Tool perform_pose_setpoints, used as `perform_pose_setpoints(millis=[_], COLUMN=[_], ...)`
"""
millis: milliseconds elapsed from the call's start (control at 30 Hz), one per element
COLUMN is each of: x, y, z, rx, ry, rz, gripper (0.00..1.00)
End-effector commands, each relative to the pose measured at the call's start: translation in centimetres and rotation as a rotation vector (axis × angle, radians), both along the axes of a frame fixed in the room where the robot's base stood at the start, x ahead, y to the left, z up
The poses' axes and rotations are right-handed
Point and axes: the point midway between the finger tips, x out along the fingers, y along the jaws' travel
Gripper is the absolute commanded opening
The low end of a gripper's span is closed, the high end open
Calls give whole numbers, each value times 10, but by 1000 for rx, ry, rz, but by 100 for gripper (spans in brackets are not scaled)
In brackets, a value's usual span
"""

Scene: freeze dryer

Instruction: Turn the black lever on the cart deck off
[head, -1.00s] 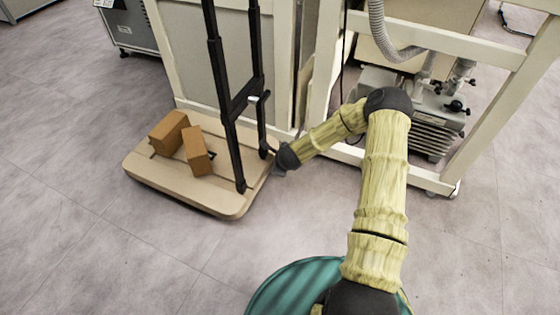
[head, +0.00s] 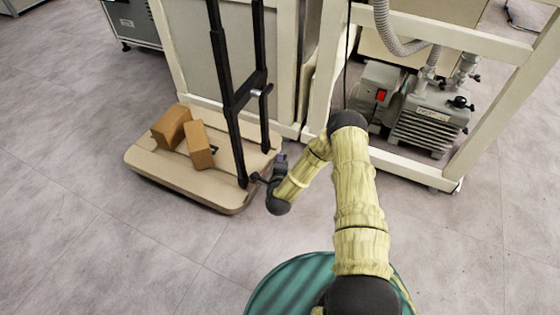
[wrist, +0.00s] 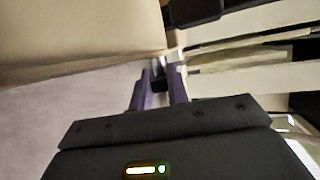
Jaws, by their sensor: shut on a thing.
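The cart deck (head: 215,190) is a tan board low on the floor at the left of the head view. A tall black handle frame (head: 238,125) stands on its right side. My gripper (head: 258,179) is at the deck's right edge, beside the foot of the near handle post. In the wrist view my gripper (wrist: 160,76) has its two purple fingers closed about a small dark piece, which I take as the black lever (wrist: 158,84). Most of the lever is hidden by the fingers, so its angle cannot be told.
Two brown boxes (head: 171,128) (head: 200,145) lie on the deck. A cream frame (head: 410,170) with a grey pump (head: 430,120) stands right of the cart. Open floor (head: 130,255) lies in front of the cart.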

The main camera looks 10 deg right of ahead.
Motion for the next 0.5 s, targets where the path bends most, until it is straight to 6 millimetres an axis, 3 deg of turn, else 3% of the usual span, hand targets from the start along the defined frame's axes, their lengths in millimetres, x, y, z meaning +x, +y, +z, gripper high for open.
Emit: perform_pose_setpoints(millis=[500], x=[0], y=[-2], z=[-3], rx=[-36], ry=[-45], rz=[-5], gripper=[0])
